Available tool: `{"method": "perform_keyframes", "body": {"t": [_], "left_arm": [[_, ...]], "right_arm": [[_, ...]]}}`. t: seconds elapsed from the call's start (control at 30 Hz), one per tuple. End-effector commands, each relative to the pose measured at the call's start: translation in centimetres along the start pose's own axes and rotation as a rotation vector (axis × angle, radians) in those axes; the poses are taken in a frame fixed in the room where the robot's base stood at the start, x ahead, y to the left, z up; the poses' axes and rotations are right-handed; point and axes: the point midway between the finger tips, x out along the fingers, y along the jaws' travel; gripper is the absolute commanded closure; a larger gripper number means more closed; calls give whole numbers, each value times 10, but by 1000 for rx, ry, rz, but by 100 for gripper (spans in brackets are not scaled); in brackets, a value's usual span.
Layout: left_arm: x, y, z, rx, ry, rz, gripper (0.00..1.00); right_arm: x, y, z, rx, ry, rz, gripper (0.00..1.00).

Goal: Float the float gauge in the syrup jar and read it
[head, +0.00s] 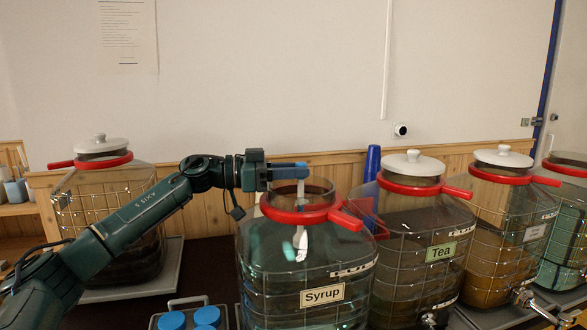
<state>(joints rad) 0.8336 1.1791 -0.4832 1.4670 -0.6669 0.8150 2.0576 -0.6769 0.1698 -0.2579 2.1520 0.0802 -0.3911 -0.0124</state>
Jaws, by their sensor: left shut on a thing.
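The syrup jar (287,265) is a large glass jar with a red collar ring, a wire cage and a "Syrup" label. It stands in the lower middle of the head view with its mouth uncovered. My left gripper (298,172) is above the mouth, with blue fingers shut on the float gauge (301,236). The gauge is a thin pale stem with a wider white lower end. It hangs upright through the mouth, with its lower end seen through the glass. I cannot tell whether it touches the syrup. My right gripper is out of view.
The tea jar (441,253) with a white lid stands close on the right, with more lidded jars beyond it. Another lidded jar (104,215) stands at the left on a grey tray. A carrier with blue-topped items (207,316) is at the bottom. A blue cylinder (372,163) stands behind.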

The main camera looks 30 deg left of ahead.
Motion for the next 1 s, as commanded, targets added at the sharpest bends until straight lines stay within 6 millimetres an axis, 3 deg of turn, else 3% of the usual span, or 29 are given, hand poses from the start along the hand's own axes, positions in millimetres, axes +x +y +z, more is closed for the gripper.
{"method": "perform_keyframes", "body": {"t": [0.2, 0.23, 0.5, 0.8, 1.0], "left_arm": [[0, 0, 0, 0, 0, 0, 100], [0, 0, 0, 0, 0, 0, 77], [0, 0, 0, 0, 0, 0, 55], [-3, 0, 1, 0, -2, -1, 54], [-31, -1, 4, 1, -6, -5, 54]], "right_arm": [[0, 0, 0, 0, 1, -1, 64], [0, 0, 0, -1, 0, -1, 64], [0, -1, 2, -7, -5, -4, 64], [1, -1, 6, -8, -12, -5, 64], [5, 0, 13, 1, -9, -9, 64]]}}
